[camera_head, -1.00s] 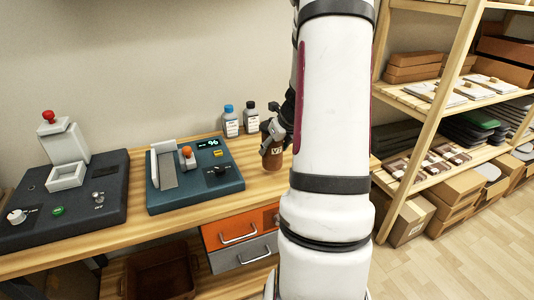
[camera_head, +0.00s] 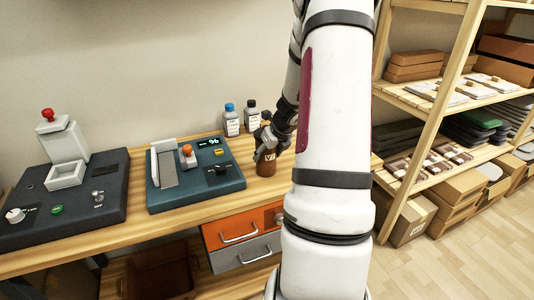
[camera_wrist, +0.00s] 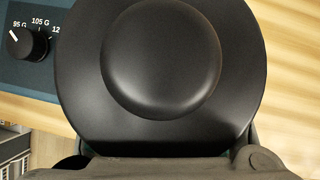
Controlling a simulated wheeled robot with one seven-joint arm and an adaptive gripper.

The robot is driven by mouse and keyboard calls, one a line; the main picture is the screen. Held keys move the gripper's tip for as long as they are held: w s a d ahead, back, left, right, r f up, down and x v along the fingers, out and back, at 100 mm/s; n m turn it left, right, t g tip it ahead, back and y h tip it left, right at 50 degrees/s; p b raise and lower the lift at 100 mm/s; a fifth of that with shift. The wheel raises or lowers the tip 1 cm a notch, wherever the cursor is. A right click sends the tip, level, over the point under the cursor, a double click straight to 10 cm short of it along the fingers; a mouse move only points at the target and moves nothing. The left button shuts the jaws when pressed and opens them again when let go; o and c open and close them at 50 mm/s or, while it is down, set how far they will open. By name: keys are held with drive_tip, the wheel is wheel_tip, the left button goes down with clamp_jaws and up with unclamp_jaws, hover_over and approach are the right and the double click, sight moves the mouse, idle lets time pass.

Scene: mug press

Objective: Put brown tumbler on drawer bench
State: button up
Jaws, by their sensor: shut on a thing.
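The brown tumbler (camera_head: 266,163) is at the right part of the wooden drawer bench (camera_head: 205,206), just right of the dark machine with the dial. My gripper (camera_head: 268,146) is shut on the tumbler. The tumbler looks upright and at or very near the bench top; I cannot tell whether it touches. In the wrist view a large round black lid (camera_wrist: 160,60) fills the middle, seen from above. My fingers are mostly hidden there, and my arm covers the bench to the right.
A dark machine with a dial (camera_head: 196,175) stands left of the tumbler. Two bottles, blue-capped (camera_head: 231,120) and black-capped (camera_head: 252,117), stand close behind. A press with a red knob (camera_head: 65,185) is at far left. An orange drawer (camera_head: 232,229) is below. Shelves (camera_head: 430,100) stand right.

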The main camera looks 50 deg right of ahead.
drive_tip(key=o, duration=1.4)
drive_tip(key=shift+f, duration=0.1)
drive_tip(key=shift+c, duration=0.2)
drive_tip(key=p+v, duration=0.3)
drive_tip(key=v, duration=0.9)
drive_tip(key=w+a+r+n+y, duration=0.1)
drive_tip(key=a+r+n, duration=0.4)
drive_tip(key=a+n, duration=0.5)
drive_tip(key=w+a+r+n+y, duration=0.2)
drive_tip(key=a+r+n, duration=0.4)
drive_tip(key=a, duration=0.8)
drive_tip(key=s+a+n+g, duration=0.1)
drive_tip(key=s+a+n, duration=0.6)
drive_tip(key=n, duration=0.5)
drive_tip(key=s+a+r+n+g+h, duration=0.1)
drive_tip(key=s+a+n, duration=0.7)
drive_tip(key=s+n, duration=0.2)
drive_tip(key=shift+s+r+n, duration=0.3)
drive_tip(key=shift+n, duration=0.7)
